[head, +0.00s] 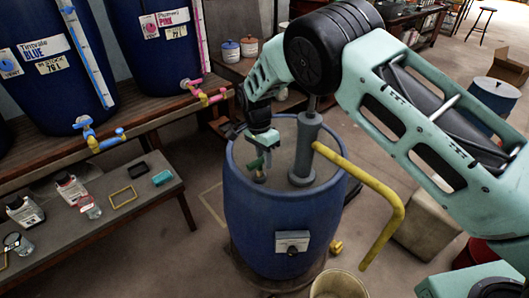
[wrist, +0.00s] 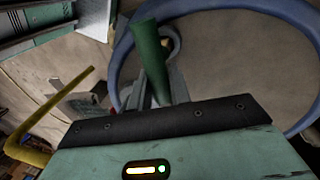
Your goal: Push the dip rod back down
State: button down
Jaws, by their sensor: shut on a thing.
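The blue vat (head: 285,215) stands on the floor, with a grey lid and a thick grey post (head: 304,150) at its middle. My gripper (head: 262,152) reaches down over the left part of the lid, inside the rim. It is shut on the dip rod, whose green handle (wrist: 150,58) shows in the wrist view. The lower end of the rod is hidden, and my gripper covers much of it in the head view. The blue rim of the vat (wrist: 128,50) curves around the handle in the wrist view.
A yellow bent pipe (head: 375,185) runs from the post out over the vat's right side. Two blue barrels (head: 60,65) with taps stand on a shelf at the left. A low bench (head: 110,225) holds bottles. A pale bucket (head: 338,284) stands in front.

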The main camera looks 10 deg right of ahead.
jog(key=shift+f, duration=0.85)
jog(key=c, duration=1.3)
grip_release()
jog(key=shift+f, duration=0.15)
jog(key=shift+c, duration=0.2)
notch_tip(320, 180, up, 17)
jog(key=w+a+b, duration=0.1)
jog(key=w+b, duration=0.1)
jog(key=b, duration=0.1)
jog(key=shift+w+a, duration=0.4)
